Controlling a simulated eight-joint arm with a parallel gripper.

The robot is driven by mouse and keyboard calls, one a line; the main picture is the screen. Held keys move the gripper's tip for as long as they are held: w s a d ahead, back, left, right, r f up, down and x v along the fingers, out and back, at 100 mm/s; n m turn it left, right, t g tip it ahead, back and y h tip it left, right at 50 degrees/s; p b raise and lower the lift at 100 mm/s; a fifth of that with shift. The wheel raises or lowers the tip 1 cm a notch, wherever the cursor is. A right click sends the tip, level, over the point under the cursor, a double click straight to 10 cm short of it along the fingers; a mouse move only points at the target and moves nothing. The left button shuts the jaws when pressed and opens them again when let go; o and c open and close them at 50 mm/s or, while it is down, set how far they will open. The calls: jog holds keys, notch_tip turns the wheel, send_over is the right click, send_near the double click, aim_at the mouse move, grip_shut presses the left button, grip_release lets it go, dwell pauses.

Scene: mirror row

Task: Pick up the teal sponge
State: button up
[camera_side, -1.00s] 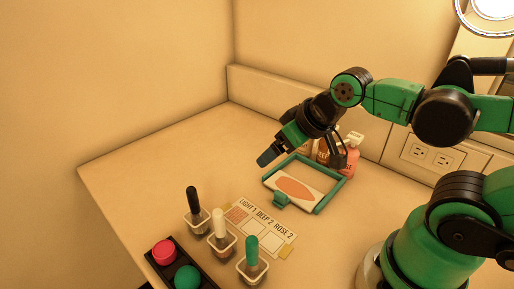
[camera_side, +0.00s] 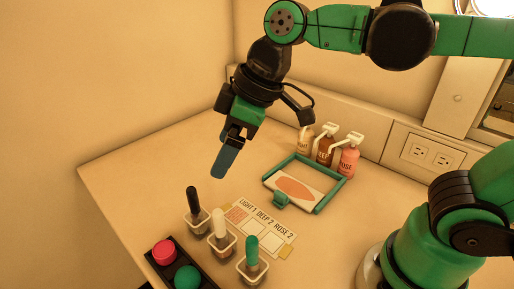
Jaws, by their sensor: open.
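The teal sponge (camera_side: 187,277) is a round teal piece in the black tray (camera_side: 207,284) at the bottom edge of the side view, and its lower part is cut off. A pink-red sponge (camera_side: 164,252) sits behind it in the same tray. My gripper (camera_side: 227,158) points down, open and empty, in the air well above and behind the tray. Its fingers overlap in this view, so the gap between them is hard to see.
Three applicators with black (camera_side: 193,201), white (camera_side: 219,224) and teal (camera_side: 251,254) handles stand in small cups beside the tray. A lettered card (camera_side: 262,228) and a teal frame (camera_side: 329,195) lie behind them. Three pump bottles (camera_side: 348,161) stand near the wall.

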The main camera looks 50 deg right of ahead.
jog(key=a+n+g+y, duration=0.1)
jog(key=a+n+g, duration=0.1)
jog(key=a+n, duration=0.4)
send_over(187, 273)
jog(key=d, duration=0.2)
jog(key=shift+g, duration=0.4)
jog(key=f, duration=1.1)
jog(key=shift+s+d+f, duration=0.1)
jog(key=shift+s+f, duration=0.2)
jog(key=shift+s, duration=0.1)
jog(key=shift+f, duration=0.6)
jog(key=shift+x, duration=2.6)
grip_shut()
jog(key=shift+r, duration=0.1)
